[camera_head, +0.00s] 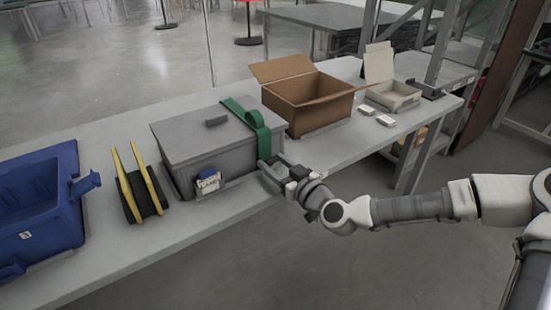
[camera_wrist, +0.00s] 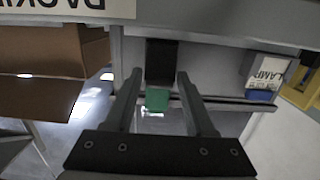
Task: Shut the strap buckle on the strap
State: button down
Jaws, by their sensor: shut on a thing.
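The green strap (camera_head: 252,117) runs over the lid of the grey box (camera_head: 190,148) and down its front at the right end. In the wrist view a short piece of green strap (camera_wrist: 157,99) shows between my fingers, with the dark strap buckle (camera_wrist: 161,62) just beyond it against the box front. Whether the buckle is latched cannot be told.
A lamp label card (camera_head: 208,184) is on the box front, left of my gripper. A yellow and black holder (camera_head: 137,184) and a blue bin (camera_head: 40,215) stand further left. An open cardboard box (camera_head: 305,97) and a small open carton (camera_head: 393,96) stand right on the table (camera_head: 130,247).

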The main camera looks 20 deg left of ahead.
jog(key=p, duration=0.1)
jog(key=r+g+h+p, duration=0.1)
jog(key=p, duration=0.1)
jog(key=shift+w+a, duration=0.1)
jog(key=shift+a, duration=0.1)
jog(key=shift+f+p, duration=0.15)
jog(key=shift+p, duration=0.2)
jog(key=shift+f+h, duration=0.1)
jog(key=shift+h, duration=0.2)
jog(key=shift+c, duration=1.6)
grip_release()
jog(key=shift+w, duration=0.1)
jog(key=p+v, duration=1.5)
jog(key=v, duration=0.2)
jog(key=shift+d+r, duration=0.15)
jog(key=shift+r, duration=0.05)
